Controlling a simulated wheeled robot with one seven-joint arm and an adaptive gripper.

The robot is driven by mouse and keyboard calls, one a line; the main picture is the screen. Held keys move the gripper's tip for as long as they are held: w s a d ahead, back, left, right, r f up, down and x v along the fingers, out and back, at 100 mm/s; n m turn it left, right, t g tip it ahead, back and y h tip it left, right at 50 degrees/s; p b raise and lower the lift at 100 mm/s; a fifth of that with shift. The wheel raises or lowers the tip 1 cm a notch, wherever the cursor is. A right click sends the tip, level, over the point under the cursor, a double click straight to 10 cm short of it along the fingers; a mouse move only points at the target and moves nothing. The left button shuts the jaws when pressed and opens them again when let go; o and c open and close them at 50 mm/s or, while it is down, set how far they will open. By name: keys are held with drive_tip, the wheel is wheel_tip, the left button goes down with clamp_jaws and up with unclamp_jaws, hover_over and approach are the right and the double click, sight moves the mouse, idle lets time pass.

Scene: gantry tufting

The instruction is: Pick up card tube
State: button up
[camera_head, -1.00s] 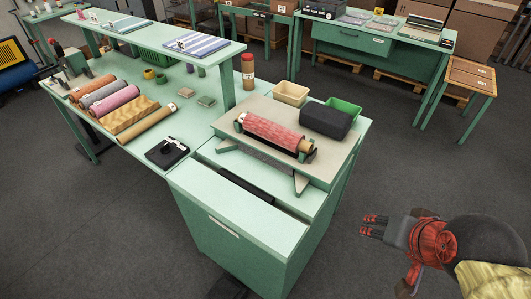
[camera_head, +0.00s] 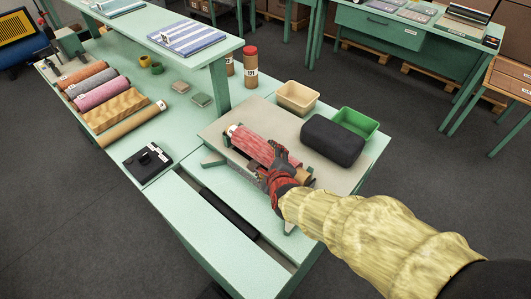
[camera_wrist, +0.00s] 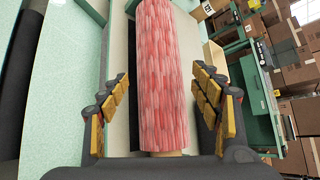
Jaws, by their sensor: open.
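A red-and-pink patterned roll (camera_head: 252,146) is wound on a tan card tube (camera_head: 304,176) that lies in a dark cradle on the bench. The tube's bare end pokes out at the right, and a pale end shows at the left. My gripper (camera_head: 276,172) is over the right part of the roll. In the wrist view the red roll (camera_wrist: 163,60) runs lengthwise between the open fingers of my gripper (camera_wrist: 162,78). There is a gap on both sides, so they do not grip it. A bit of tan tube (camera_wrist: 160,154) shows at its near end.
A black case (camera_head: 333,140), a beige bin (camera_head: 298,97) and a green bin (camera_head: 355,120) stand behind the roll. A bare tan roll (camera_head: 132,124) and several coloured rolls lie at the left. Upright tubes (camera_head: 250,70) stand by the shelf post.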

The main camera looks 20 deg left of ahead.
sight(267, 156)
drive_tip(key=x, duration=0.4)
drive_tip(key=b+x, duration=0.1)
drive_tip(key=x, duration=0.1)
drive_tip(key=shift+w+d+f, duration=0.1)
drive_tip(key=shift+d+f, duration=0.2)
drive_tip(key=shift+f, duration=0.1)
drive_tip(key=shift+w+a+f, duration=0.15)
drive_tip(key=shift+w+a, duration=0.1)
drive_tip(key=shift+w, duration=0.05)
drive_tip(key=c, duration=0.9)
drive_tip(key=shift+c, duration=0.5)
